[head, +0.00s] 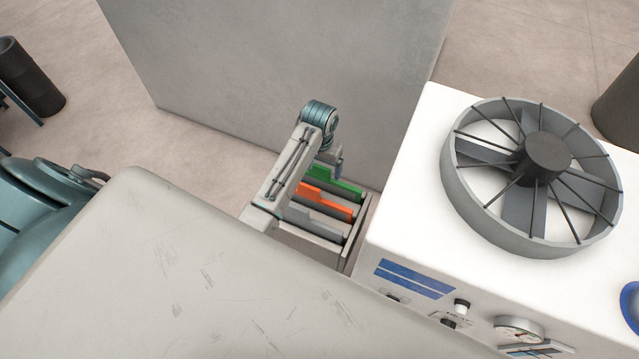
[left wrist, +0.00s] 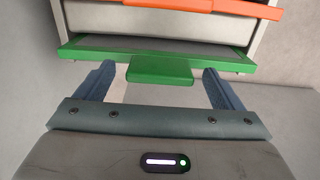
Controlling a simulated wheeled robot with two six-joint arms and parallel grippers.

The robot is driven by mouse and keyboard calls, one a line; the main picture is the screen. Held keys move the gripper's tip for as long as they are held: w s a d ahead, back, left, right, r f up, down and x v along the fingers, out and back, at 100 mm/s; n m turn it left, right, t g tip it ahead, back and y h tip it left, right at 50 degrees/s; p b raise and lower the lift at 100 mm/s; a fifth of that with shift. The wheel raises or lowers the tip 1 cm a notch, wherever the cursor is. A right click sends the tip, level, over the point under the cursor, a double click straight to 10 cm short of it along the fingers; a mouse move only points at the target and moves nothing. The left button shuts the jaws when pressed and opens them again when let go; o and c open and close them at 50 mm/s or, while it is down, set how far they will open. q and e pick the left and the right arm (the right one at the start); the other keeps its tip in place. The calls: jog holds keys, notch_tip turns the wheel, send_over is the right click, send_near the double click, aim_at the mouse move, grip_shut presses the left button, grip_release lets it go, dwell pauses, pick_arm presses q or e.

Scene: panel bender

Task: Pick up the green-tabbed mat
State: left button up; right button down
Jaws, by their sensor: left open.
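The green-tabbed mat (head: 347,190) is in the rack (head: 361,232), in the slot at the back, in the head view. In the left wrist view its green edge and projecting tab (left wrist: 160,69) face the camera. My left gripper (head: 337,162) is at the green mat's side of the rack. In the left wrist view the left gripper (left wrist: 158,76) is open, with one finger on each side of the green tab and a gap on both sides. Whether a finger touches the mat's edge cannot be told. My right gripper is not in view.
An orange-tabbed mat (head: 337,208) and a grey-tabbed one (head: 322,226) sit in the same rack. A white machine with a fan (head: 400,205) stands close on the right. A tall grey panel (head: 270,70) rises behind. A pale scratched surface (head: 170,260) fills the front left.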

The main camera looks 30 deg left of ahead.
aim_at(320, 177)
pick_arm(q)
jog(key=shift+f, duration=1.2)
jog(key=c, duration=1.4)
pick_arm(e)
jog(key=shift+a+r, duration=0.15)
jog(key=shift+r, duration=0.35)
pick_arm(q)
jog(key=shift+w+r, duration=0.1)
jog(key=shift+r, duration=0.05)
jog(key=shift+c, duration=0.2)
